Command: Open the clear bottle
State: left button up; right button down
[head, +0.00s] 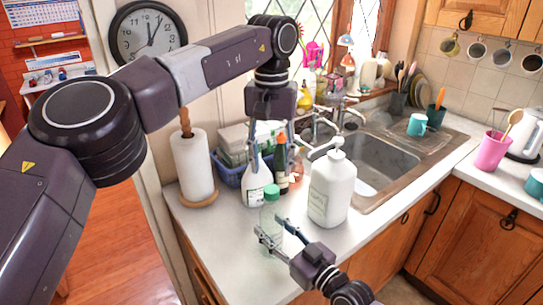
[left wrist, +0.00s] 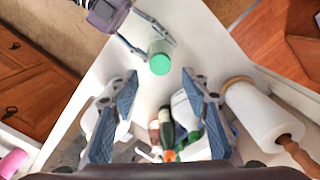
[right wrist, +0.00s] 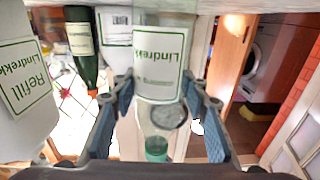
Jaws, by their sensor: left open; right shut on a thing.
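The clear bottle (head: 270,218) stands upright on the white counter near its front edge, with a green cap (head: 271,191) on top. My right gripper (head: 277,231) is shut on its body from the front. In the right wrist view the bottle (right wrist: 160,68) is upside down between the fingers, with a white green-framed label, and the cap (right wrist: 156,149) is at the bottom. My left gripper (head: 270,147) points down, open and empty, above and behind the bottle in the head view. In the left wrist view the cap (left wrist: 160,64) lies just beyond the left fingertips (left wrist: 160,76), apart from them.
A large white pump bottle (head: 332,192) stands close right of the clear bottle. A white bottle (head: 256,185) and a dark bottle (head: 281,172) stand behind, by a blue basket (head: 229,172). A paper towel roll (head: 198,165) is left; the sink (head: 380,162) is right.

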aim_at(271, 189)
pick_arm(q)
notch_tip(271, 189, down, 7)
jog(key=shift+r, duration=0.2)
jog(key=shift+c, duration=0.6)
